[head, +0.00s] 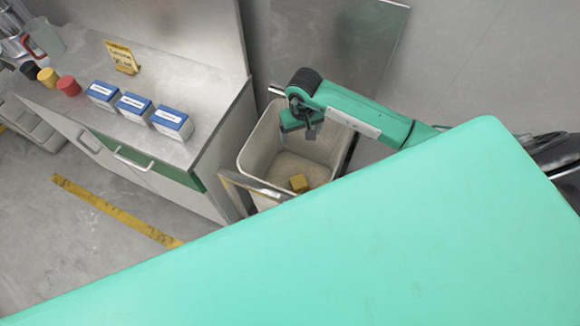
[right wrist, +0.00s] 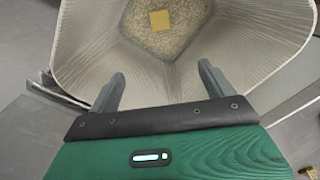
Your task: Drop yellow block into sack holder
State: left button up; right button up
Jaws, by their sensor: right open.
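The yellow block (head: 299,183) lies inside the pale sack of the sack holder (head: 258,150), on the grainy fill at its bottom. The right wrist view also shows the block (right wrist: 160,20) there, apart from my fingers. My right gripper (head: 300,125) is over the sack's opening in the head view. In the right wrist view my right gripper (right wrist: 160,90) has its two fingers spread with nothing between them. My left gripper is not in view.
A metal counter (head: 190,85) stands at the left with blue and white boxes (head: 134,105), a yellow sign (head: 122,57) and small coloured cups (head: 68,85). The holder's metal frame (head: 240,185) borders the sack. A grey wall stands behind. Open floor lies at the lower left.

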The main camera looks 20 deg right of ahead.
jog(key=shift+r, duration=0.1)
notch_tip(320, 180, up, 14)
jog(key=b, duration=0.4)
jog(key=shift+f, duration=0.2)
